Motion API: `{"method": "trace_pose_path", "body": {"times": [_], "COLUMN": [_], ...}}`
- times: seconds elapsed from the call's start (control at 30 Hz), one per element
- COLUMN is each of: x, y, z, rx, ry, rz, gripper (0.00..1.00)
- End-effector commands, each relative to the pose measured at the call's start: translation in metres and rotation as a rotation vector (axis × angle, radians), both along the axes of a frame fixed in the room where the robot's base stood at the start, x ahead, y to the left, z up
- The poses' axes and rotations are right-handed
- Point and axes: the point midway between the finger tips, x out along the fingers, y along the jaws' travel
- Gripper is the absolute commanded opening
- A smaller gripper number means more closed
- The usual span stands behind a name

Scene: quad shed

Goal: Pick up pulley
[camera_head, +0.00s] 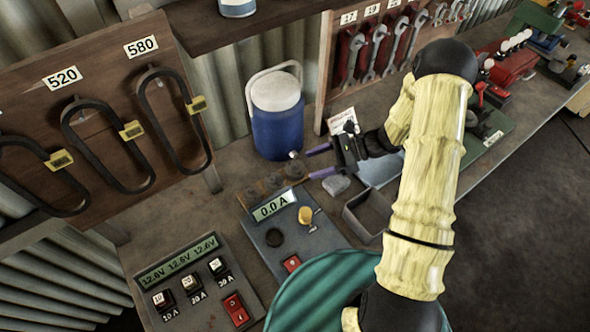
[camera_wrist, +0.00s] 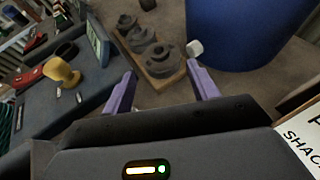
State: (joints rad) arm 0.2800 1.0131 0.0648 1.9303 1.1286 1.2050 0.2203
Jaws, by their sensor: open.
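Dark grey round pieces that look like pulleys sit in a row on a small wooden board behind the meter panel; the nearest pulley-like piece (camera_wrist: 160,60) shows in the wrist view, and the row (camera_head: 268,184) is small in the head view. I cannot tell which one is the task's pulley. My gripper (camera_head: 314,163) is open and empty, with purple fingers pointing toward the board. In the wrist view the gripper's fingers (camera_wrist: 160,75) frame the board's near end, with the nearest piece ahead between them and apart from them.
A blue drum with a white lid (camera_head: 277,120) stands close behind the board. A small pale knob-like piece (camera_wrist: 195,48) is by one fingertip. The meter panel (camera_head: 285,235) with a yellow knob stands in front. A grey lump (camera_head: 336,185) and an open bin (camera_head: 368,213) lie right.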

Motion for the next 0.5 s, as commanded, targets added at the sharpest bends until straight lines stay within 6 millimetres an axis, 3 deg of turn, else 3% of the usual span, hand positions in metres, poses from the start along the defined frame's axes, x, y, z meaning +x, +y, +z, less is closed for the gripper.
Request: {"method": "trace_pose_path", "body": {"times": [0.5], "x": [-0.004], "y": [0.05], "z": [-0.016], "rx": [0.0], "ry": [0.0], "rz": [0.001], "gripper": [0.59]}}
